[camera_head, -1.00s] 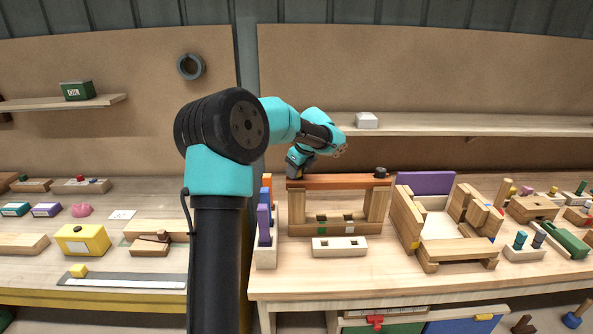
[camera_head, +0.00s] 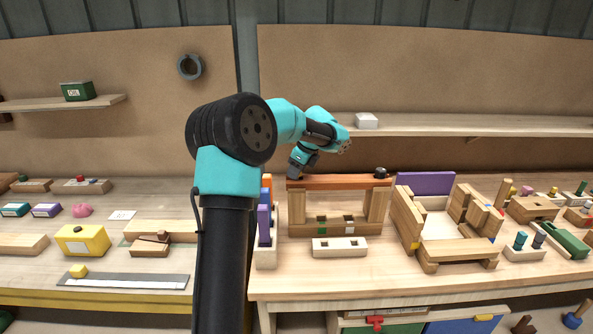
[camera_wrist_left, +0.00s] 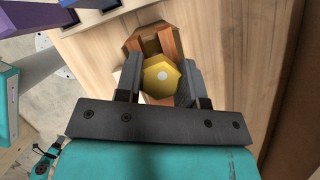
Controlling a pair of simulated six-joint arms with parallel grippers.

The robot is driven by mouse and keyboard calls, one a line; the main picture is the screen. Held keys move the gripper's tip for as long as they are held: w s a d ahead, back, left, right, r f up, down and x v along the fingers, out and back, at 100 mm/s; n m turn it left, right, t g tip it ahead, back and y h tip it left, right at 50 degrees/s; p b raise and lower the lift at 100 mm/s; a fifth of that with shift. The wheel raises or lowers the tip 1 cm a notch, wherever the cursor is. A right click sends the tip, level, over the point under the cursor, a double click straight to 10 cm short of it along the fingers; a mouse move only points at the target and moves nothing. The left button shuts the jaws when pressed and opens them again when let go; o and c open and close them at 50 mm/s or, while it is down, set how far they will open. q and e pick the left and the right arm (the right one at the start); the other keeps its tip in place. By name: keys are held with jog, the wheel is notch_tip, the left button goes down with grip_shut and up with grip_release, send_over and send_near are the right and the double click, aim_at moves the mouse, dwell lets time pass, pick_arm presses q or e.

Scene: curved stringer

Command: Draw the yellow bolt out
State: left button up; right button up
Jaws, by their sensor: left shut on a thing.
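The yellow bolt (camera_wrist_left: 161,77) shows in the left wrist view as a yellow hexagonal head with a pale dot at its centre. My left gripper (camera_wrist_left: 160,85) is shut on this head, one finger on each side. In the head view my left gripper (camera_head: 294,173) is at the left end of the orange curved stringer (camera_head: 340,182), which lies across two wooden posts. The bolt is hidden there. An orange-brown end piece (camera_wrist_left: 150,42) shows beyond the head in the wrist view. I cannot tell how far the bolt's shank is in its hole.
A dark bolt head (camera_head: 380,172) stands at the stringer's right end. A pale block with two holes (camera_head: 340,246) lies in front. A rack with purple and orange pieces (camera_head: 265,258) stands left, and a wooden cradle (camera_head: 457,252) right. The bench's front strip is clear.

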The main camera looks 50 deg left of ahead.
pick_arm(q)
jog(key=shift+r, duration=0.15)
notch_tip(320, 180, up, 11)
dwell(2.4)
dwell(0.5)
